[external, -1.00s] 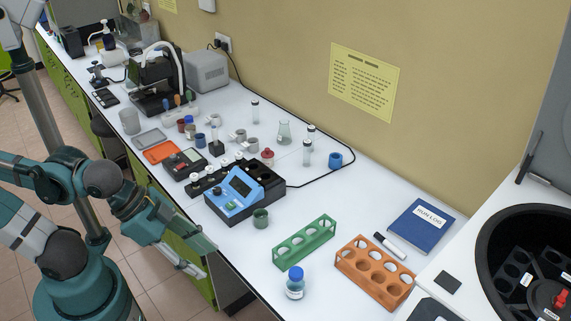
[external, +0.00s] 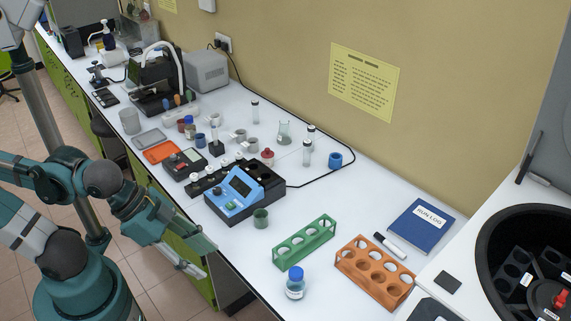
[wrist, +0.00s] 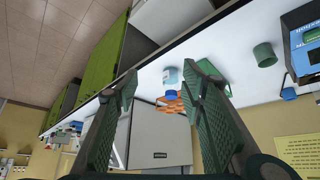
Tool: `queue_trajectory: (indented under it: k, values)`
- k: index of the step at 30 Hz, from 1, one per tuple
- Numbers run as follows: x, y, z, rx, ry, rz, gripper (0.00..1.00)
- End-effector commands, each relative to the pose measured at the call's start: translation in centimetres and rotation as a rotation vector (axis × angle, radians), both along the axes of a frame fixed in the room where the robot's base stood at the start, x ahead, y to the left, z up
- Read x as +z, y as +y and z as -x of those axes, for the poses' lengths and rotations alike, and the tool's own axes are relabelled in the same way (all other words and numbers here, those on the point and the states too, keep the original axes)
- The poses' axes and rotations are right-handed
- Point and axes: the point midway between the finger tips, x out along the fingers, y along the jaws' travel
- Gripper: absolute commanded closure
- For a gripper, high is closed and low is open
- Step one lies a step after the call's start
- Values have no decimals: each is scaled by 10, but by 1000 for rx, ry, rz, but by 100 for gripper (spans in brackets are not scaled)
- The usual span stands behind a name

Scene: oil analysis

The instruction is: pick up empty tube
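Several clear tubes stand upright on the white bench in the external view: one (external: 255,111) towards the wall, one (external: 307,154) near the blue cup, and one (external: 311,132) just behind it. I cannot tell which is empty. Another tube (external: 215,133) stands in a small black holder. My gripper (external: 202,262) is low at the bench's front edge, left of the racks and well apart from the tubes. In the wrist view my gripper (wrist: 166,82) has its two green pads wide apart with nothing between them. No tube is clear in the wrist view.
A green rack (external: 304,243), an orange rack (external: 374,271) and a blue-capped bottle (external: 295,284) stand at the front right. A blue instrument (external: 243,190) and green cup (external: 260,218) stand mid-bench. A black cable (external: 320,177) crosses the bench. A centrifuge (external: 528,265) is at far right.

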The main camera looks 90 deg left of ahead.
Motion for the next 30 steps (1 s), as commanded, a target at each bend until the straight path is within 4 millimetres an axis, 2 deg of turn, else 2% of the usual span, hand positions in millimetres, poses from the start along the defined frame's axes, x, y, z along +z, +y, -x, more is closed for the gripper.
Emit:
queue_trajectory:
  k: [20,26,30]
  values:
    - [1,1,-2,0,0,1,62]
    - [4,6,-14,2,-2,13,62]
    - [7,13,-30,3,-7,27,62]
